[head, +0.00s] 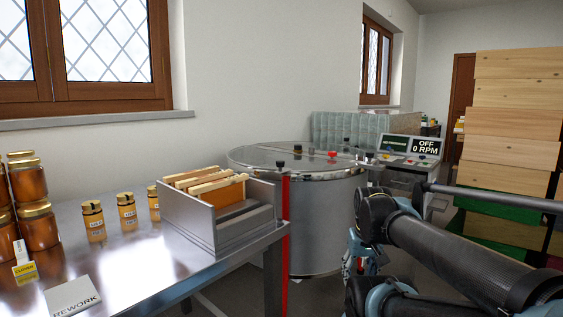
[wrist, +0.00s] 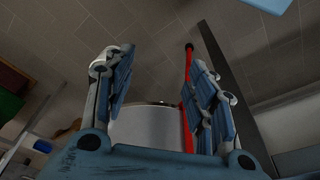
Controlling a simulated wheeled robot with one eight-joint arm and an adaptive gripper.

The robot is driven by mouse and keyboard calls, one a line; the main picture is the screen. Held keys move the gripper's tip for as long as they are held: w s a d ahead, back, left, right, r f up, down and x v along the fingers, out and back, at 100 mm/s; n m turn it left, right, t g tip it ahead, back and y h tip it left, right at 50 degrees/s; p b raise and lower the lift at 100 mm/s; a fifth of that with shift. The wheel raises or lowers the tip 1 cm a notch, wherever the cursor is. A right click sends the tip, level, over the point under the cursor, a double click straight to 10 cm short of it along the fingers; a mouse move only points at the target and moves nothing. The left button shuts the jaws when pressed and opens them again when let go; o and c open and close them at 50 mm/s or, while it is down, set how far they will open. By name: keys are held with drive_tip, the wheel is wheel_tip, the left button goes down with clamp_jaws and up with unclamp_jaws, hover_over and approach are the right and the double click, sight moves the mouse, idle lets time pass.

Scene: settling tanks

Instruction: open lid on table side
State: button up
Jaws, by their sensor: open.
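A round steel tank (head: 310,225) stands just past the right end of the table. Its top carries a clear lid (head: 258,157) on the table side, lying flat and looking shut, with small dark knobs near it. My gripper (head: 368,250) is in front of the tank, low and to the right, below the rim and apart from the lid. In the wrist view its fingers (wrist: 160,65) are spread with nothing between them. The tank wall (wrist: 147,128) shows beyond them; the lid cannot be made out there.
The steel table (head: 130,250) holds a frame rack (head: 242,233), several honey jars (head: 30,180) and a rework card (head: 73,296). A red upright bar (head: 285,225) stands between table and tank. A control panel reading OFF (head: 426,147) is behind right; stacked hive boxes (head: 510,125) stand right.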

drive_tip(key=w+a+r+n+y, duration=0.1)
drive_tip(key=w+a+r+n, duration=0.35)
drive_tip(key=w+r, duration=0.8)
drive_tip(key=w+a+r+n+y, duration=0.1)
drive_tip(key=w+a+r+n, duration=0.1)
drive_tip(key=w+a+r, duration=0.85)
drive_tip(key=w+a+r+n+y, duration=0.2)
drive_tip(key=w+a+r+n, duration=0.2)
drive_tip(key=w+r, duration=1.15)
drive_tip(key=shift+m+t+h, duration=0.25)
drive_tip(key=shift+t+h, duration=0.05)
drive_tip(key=x, duration=0.5)
drive_tip(key=s+x, duration=0.1)
drive_tip(key=x, duration=0.9)
drive_tip(key=shift+s+a+f, duration=0.15)
drive_tip(key=shift+s+a, duration=0.15)
drive_tip(key=shift+a, duration=0.15)
